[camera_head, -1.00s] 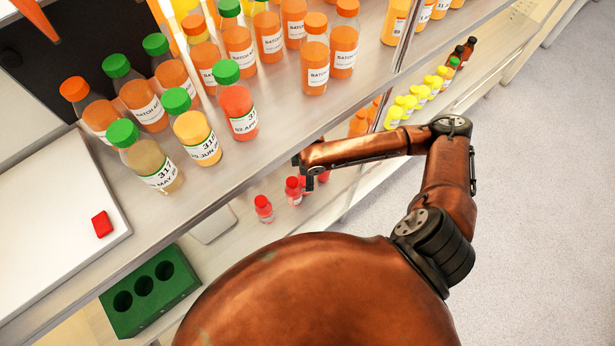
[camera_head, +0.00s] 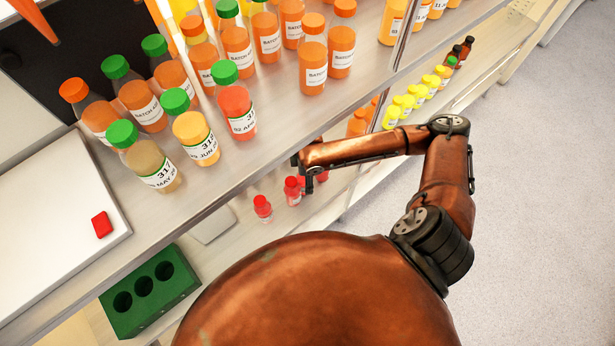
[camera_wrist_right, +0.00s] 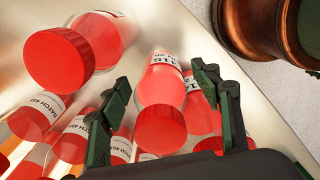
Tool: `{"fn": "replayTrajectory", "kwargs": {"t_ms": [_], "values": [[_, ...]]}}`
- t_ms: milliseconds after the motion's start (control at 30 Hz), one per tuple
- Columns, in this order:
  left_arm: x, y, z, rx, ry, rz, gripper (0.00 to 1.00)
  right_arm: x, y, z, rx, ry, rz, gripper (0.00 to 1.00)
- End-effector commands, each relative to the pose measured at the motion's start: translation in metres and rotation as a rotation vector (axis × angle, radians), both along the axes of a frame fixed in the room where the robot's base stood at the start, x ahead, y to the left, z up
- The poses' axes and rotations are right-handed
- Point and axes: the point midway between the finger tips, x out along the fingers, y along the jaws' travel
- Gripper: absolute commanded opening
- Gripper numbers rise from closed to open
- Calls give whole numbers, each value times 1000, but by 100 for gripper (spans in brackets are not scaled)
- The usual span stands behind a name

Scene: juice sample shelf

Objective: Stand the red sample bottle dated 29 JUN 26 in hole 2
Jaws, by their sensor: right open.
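Small red bottles stand on the lower shelf; two show clearly in the head view, one at the left (camera_head: 262,208) and one nearer my right gripper (camera_head: 292,191). My right gripper (camera_head: 309,174) is at that row, partly hidden by its own arm. In the right wrist view, the open fingers (camera_wrist_right: 163,85) lie on either side of a red-capped bottle (camera_wrist_right: 160,128). Its label is only partly legible and its date cannot be read. I cannot tell whether the fingers touch it. A green block (camera_head: 135,322) with three empty holes lies at lower left; no hole numbers are legible.
Other red-capped bottles crowd the fingers, including a large-looking one (camera_wrist_right: 85,50) at left. The upper shelf (camera_head: 290,130) with larger juice bottles overhangs the lower one. A white board (camera_head: 50,225) holds a red piece (camera_head: 102,224). Yellow-capped bottles (camera_head: 405,105) stand farther back.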

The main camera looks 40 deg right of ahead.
Motion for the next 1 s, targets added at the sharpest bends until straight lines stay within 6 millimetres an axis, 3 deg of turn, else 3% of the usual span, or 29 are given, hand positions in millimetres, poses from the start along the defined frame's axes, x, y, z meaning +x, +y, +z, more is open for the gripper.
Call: {"fn": "replayTrajectory", "kwargs": {"t_ms": [300,500,1000], "values": [[4,0,15,0,-7,0,58,1,0,52,-1,-5,1,58],[6,0,22,1,-11,0,58,0,1,74,1,-3,1,58],[7,0,22,0,-13,0,58,0,1,78,0,0,0,58]]}}
